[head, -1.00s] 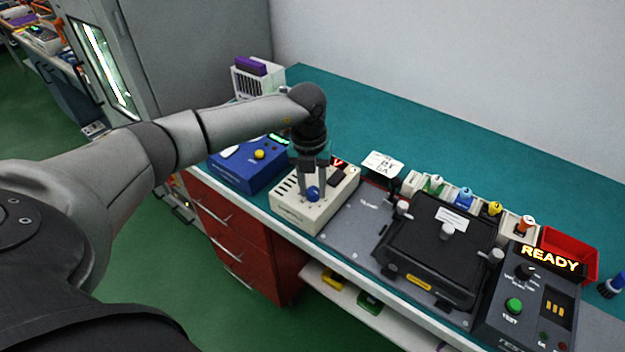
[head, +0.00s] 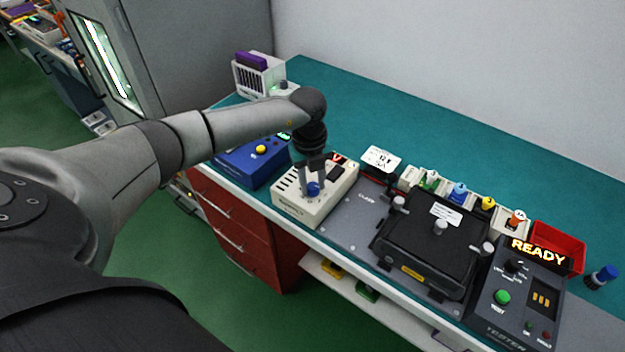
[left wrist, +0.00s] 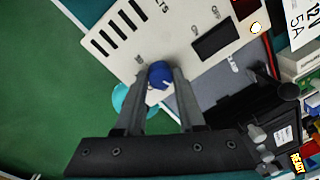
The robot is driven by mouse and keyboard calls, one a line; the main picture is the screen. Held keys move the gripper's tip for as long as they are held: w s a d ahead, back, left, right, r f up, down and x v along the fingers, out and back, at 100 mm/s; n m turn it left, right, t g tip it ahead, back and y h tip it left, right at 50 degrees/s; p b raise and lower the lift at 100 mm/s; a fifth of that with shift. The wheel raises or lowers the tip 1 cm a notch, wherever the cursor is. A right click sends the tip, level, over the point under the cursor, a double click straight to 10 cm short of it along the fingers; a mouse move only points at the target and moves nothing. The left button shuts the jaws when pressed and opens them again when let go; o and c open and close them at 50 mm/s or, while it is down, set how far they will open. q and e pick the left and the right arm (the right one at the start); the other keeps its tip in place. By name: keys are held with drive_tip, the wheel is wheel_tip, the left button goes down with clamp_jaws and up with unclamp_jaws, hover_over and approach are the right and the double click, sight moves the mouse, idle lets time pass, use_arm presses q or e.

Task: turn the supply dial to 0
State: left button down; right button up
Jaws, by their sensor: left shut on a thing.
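The supply is a cream box (head: 318,207) on the bench, with a blue dial (head: 313,189) on its top and a small lit red display (head: 337,159). My left gripper (head: 311,186) points down at the dial and is shut on it. In the left wrist view the blue dial (left wrist: 159,74) sits between the two fingertips (left wrist: 160,82). The supply's panel (left wrist: 150,35) shows slots and a dark window there. The dial's pointer and scale are too small to read. My right gripper is not in view.
A blue box with a yellow knob (head: 261,150) stands left of the supply. To the right are a black fixture (head: 425,245) and a tester (head: 515,300) showing READY. Several small coloured-top items and a red bin (head: 557,248) line the back.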

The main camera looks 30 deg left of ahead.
sight(309, 187)
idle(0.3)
use_arm(q)
drive_tip(key=c, duration=0.5)
unclamp_jaws()
drive_tip(key=r, duration=1.5)
drive_tip(key=shift+s+a+r, duration=0.15)
drive_tip(key=shift+s+a, duration=0.1)
drive_tip(key=shift+s, duration=0.05)
